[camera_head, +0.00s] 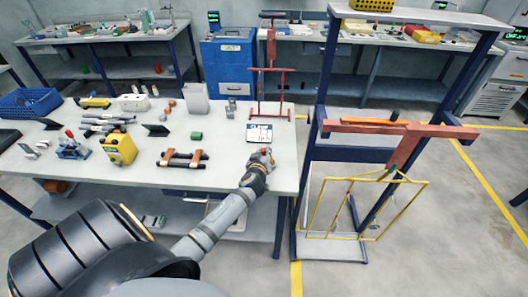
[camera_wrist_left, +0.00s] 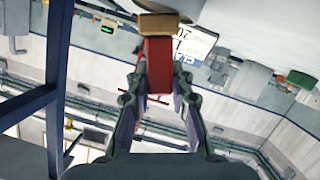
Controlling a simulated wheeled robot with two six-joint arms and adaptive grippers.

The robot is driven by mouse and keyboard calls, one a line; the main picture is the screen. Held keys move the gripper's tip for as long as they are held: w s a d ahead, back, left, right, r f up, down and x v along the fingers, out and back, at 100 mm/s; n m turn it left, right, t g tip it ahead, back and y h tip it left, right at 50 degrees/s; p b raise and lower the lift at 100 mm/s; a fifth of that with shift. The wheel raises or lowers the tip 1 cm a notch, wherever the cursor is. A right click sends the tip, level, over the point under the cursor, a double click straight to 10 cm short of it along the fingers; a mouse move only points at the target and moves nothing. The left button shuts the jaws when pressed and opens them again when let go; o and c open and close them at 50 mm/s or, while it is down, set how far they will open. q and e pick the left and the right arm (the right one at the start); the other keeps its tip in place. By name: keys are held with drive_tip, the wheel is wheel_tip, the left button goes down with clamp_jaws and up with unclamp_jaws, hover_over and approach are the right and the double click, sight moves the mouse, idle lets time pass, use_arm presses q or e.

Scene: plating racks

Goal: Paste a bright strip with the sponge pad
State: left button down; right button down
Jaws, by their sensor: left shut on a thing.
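My left gripper (camera_head: 262,156) is above the right front part of the white workbench (camera_head: 228,182). In the left wrist view its two fingers (camera_wrist_left: 158,72) are shut on a red handle with a tan block at its far end, which looks like the sponge pad (camera_wrist_left: 158,24). In the head view the pad is mostly hidden by the gripper. To the right, a reddish beam (camera_head: 440,132) lies across the blue rack (camera_head: 323,90), and a yellow wire frame (camera_head: 425,205) hangs below it. I cannot make out a bright strip. My right gripper is not in view.
A small printed sign (camera_head: 259,133) stands just behind the gripper, and a red stand (camera_head: 271,72) is farther back. A yellow box (camera_head: 119,150), a blue crate (camera_head: 30,103) and several tools cover the bench's left half. A floor gap separates bench and rack.

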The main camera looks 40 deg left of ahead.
sight(264, 149)
use_arm(q)
drive_tip(key=shift+f, duration=0.2)
idle(0.8)
drive_tip(key=shift+s+b, duration=0.1)
drive_tip(key=shift+b, duration=0.2)
idle(0.4)
wheel_tip(264, 149, up, 7)
drive_tip(key=p, duration=0.5)
drive_tip(key=shift+r, duration=0.15)
idle(0.3)
wheel_tip(264, 149, down, 6)
drive_tip(key=b, duration=0.5)
drive_tip(key=shift+r, duration=0.1)
drive_tip(key=shift+w+r, duration=0.2)
